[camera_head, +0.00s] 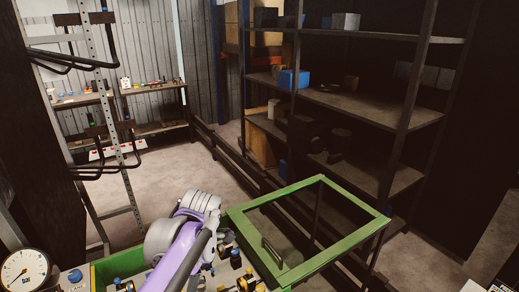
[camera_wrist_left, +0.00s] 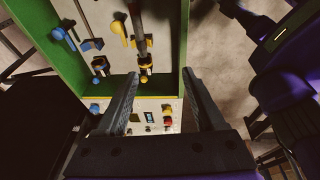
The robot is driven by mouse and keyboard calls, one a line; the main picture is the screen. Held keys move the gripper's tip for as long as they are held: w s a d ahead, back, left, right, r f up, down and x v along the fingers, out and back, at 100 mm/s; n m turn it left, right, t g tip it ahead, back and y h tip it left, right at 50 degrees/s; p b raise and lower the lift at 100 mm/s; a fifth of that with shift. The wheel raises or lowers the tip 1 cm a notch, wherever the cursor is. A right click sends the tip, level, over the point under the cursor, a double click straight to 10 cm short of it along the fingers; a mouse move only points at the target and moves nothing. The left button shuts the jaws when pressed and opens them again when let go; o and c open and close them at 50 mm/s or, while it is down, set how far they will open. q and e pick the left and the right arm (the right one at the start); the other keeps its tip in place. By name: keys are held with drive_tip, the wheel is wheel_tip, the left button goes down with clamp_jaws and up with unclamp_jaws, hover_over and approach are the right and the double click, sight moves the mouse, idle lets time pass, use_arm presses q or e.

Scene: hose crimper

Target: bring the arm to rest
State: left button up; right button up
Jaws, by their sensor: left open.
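My left gripper (camera_wrist_left: 161,76) is open in the left wrist view, with its two dark fingers spread apart. Nothing shows held between them. Beyond the fingers lies the green-framed machine (camera_wrist_left: 183,50) with blue and yellow fittings inside it. A pale control panel (camera_wrist_left: 158,118) with small buttons and a display shows between the fingers. In the head view a purple arm link (camera_head: 178,240) of mine with a grey joint rises over the machine. The left gripper's fingers cannot be made out there, and the right gripper is in neither view.
A green open frame (camera_head: 343,251) sticks out to the right of the machine. A round gauge (camera_head: 27,272) stands at the lower left. Dark metal shelves (camera_head: 365,105) with boxes, including a blue box (camera_head: 293,80), fill the right. Bare floor (camera_head: 185,172) lies beyond the machine.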

use_arm(q)
drive_tip(key=s+f+m+t+h+b, duration=0.3)
drive_tip(key=s+f+m+t+b, duration=0.3)
drive_tip(key=s+f+m, duration=1.1)
drive_tip(key=f+m, duration=0.1)
drive_tip(key=m, duration=0.6)
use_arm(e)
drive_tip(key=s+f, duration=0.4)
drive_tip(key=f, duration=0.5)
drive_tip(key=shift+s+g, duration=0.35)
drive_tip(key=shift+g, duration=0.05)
